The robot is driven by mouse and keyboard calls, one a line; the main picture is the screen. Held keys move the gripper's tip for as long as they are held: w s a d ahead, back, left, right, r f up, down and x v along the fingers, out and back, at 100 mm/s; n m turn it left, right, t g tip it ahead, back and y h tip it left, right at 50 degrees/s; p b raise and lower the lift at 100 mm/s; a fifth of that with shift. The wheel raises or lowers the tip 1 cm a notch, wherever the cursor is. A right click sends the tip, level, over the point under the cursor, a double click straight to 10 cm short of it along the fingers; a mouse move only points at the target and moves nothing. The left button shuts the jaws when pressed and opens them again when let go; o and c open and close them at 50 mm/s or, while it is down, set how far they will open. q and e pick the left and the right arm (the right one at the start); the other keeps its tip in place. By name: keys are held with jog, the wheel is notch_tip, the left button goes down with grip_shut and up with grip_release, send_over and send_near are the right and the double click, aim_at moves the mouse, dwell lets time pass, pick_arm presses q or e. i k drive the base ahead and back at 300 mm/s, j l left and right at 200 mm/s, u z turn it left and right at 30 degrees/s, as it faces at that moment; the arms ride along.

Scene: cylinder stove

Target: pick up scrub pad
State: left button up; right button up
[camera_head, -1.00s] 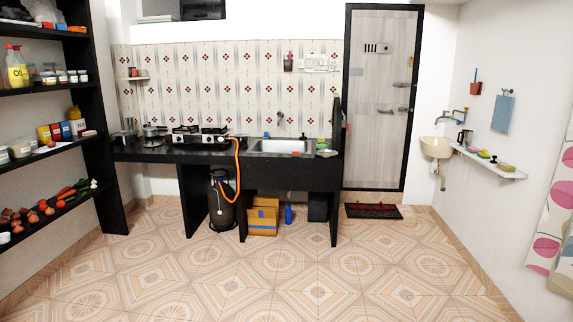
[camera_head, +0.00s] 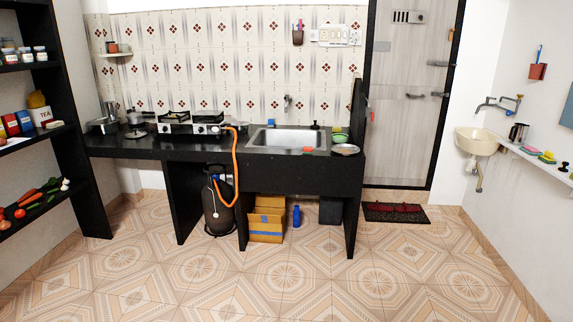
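Small yellow and green pads (camera_head: 547,157) lie on the white wall shelf at the right; one may be the scrub pad, but they are too small to tell. A small green item (camera_head: 340,137) sits on the counter at the right of the sink, and a flat orange item (camera_head: 308,149) lies at the sink's front edge. I cannot tell whether either is a scrub pad. Neither of my grippers shows in the head view.
The black counter (camera_head: 270,172) holds a gas stove (camera_head: 190,124) and a steel sink (camera_head: 287,138). A gas cylinder (camera_head: 219,212), a cardboard box (camera_head: 266,225) and a blue bottle (camera_head: 296,216) stand below. A doormat (camera_head: 395,213) lies by the door. The tiled floor ahead is clear.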

aim_at(306, 149)
jog(key=i, duration=2.3)
